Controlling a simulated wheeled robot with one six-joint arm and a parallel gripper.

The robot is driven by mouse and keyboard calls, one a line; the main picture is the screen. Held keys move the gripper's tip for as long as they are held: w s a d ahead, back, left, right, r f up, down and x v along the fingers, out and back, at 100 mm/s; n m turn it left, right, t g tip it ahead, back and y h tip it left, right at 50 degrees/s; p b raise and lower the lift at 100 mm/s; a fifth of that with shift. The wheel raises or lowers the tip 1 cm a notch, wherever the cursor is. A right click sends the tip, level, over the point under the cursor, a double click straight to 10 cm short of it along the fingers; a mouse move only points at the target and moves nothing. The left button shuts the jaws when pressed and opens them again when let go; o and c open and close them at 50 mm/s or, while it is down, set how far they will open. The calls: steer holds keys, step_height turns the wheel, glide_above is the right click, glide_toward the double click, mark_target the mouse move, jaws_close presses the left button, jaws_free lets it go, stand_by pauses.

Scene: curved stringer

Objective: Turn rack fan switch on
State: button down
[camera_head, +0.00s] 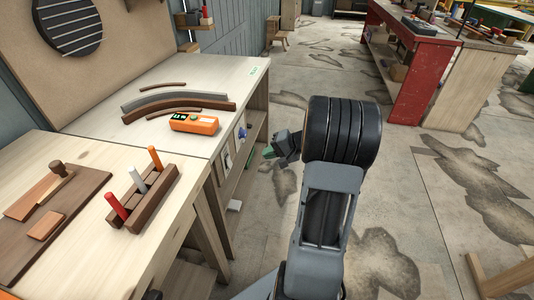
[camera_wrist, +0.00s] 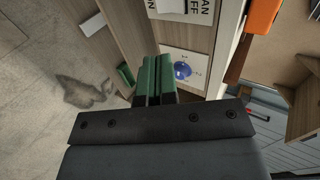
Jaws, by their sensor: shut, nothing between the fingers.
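A white switch plate (camera_head: 226,161) is on the front face of the workbench in the head view. The wrist view shows part of this plate (camera_wrist: 198,12) at the top edge, with cut-off letters reading like "FAN" and "OFF". The switch's position cannot be told. My gripper (camera_head: 268,152) is out in front of the bench front, to the right of the plate in the head view, apart from it. Its green fingers (camera_wrist: 158,72) are shut and empty in the wrist view.
A blue knob (camera_head: 242,133) on a white plate is beside the switch plate; the knob also shows in the wrist view (camera_wrist: 182,70) near the fingers. An orange device (camera_head: 194,123) sits on the benchtop above. Open floor lies right of the bench.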

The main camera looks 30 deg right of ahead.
mark_target(229, 162)
step_height(229, 162, down, 8)
steer(key=s+d+m+t+y+p, duration=0.1)
steer(key=m+t+y+p, duration=0.1)
steer(key=m, duration=1.6)
steer(key=shift+s+d+r+t+y+p, duration=0.25)
steer(key=shift+t+y+p, duration=0.15)
steer(key=shift+t+y, duration=0.45)
steer(key=b+x, duration=0.1)
steer(key=x, duration=1.3)
steer(key=shift+b, duration=0.3)
steer(key=shift+f, duration=0.1)
